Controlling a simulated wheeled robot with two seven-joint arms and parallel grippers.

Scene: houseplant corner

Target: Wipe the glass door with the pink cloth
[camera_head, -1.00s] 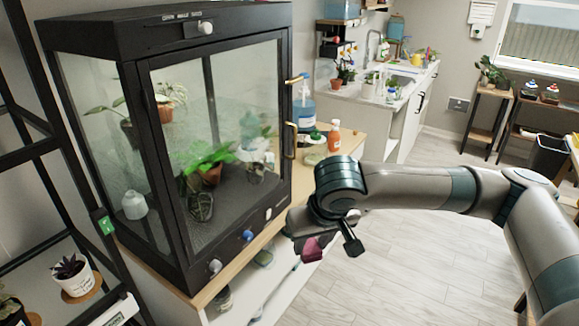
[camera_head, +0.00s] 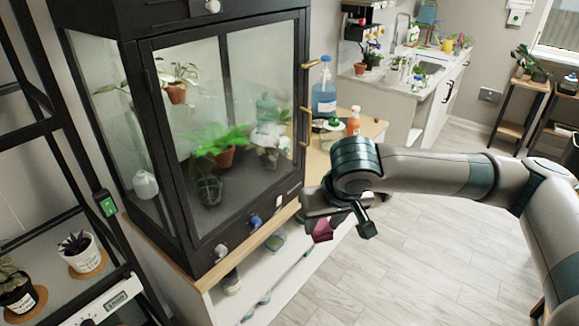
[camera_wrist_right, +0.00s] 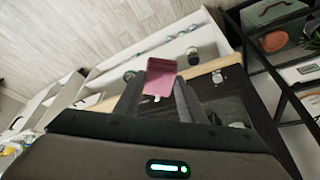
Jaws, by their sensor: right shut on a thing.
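The glass door (camera_head: 240,110) is the front of a black-framed plant cabinet at the left of the head view. It is closed, with brass handles (camera_head: 306,103) on its right edge. My right gripper (camera_head: 325,222) is in front of the cabinet's lower right corner, apart from the glass. It is shut on the pink cloth (camera_head: 322,231), which hangs below it in the head view. In the right wrist view the cloth (camera_wrist_right: 160,78) shows between the fingertips. My left gripper is not in view.
A blue bottle (camera_head: 324,92) and an orange-red bottle (camera_head: 353,121) stand on the wooden top right of the cabinet. Knobs (camera_head: 254,221) line the cabinet's lower edge. A black shelf with potted plants (camera_head: 82,252) stands at left. The floor (camera_head: 420,250) at right is clear.

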